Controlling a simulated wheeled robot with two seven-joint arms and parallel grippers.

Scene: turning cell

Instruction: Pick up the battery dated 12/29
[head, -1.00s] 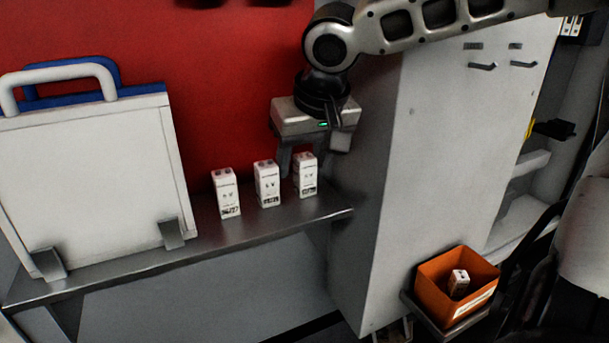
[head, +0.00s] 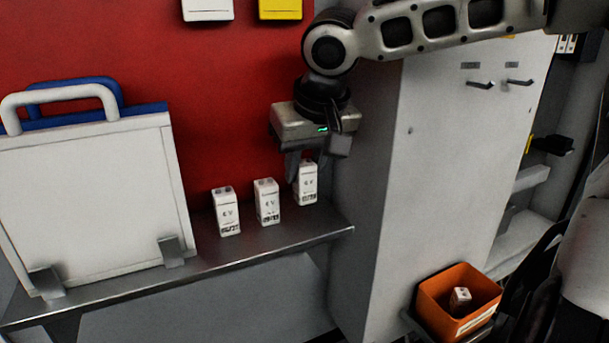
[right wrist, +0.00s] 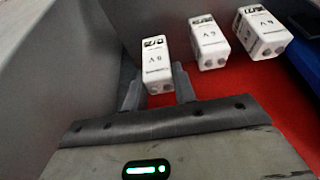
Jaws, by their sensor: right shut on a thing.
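Three white box-shaped batteries are at the shelf: a left one (head: 226,211), a middle one (head: 267,202) and a right one (head: 306,183). Each has a printed date near its bottom, too blurred to read surely. My right gripper (head: 306,168) is shut on the right battery from above and holds it upright, slightly above the shelf. In the right wrist view this battery (right wrist: 155,64) sits between the two fingers, and the middle (right wrist: 209,42) and left (right wrist: 262,33) ones stand apart from it. My left gripper is not in view.
The metal shelf (head: 270,240) also carries a white board (head: 85,200) with handles at left. A grey cabinet (head: 440,160) stands close on the right. An orange bin (head: 440,295) with a white battery (head: 460,298) inside is low at right. A red wall is behind.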

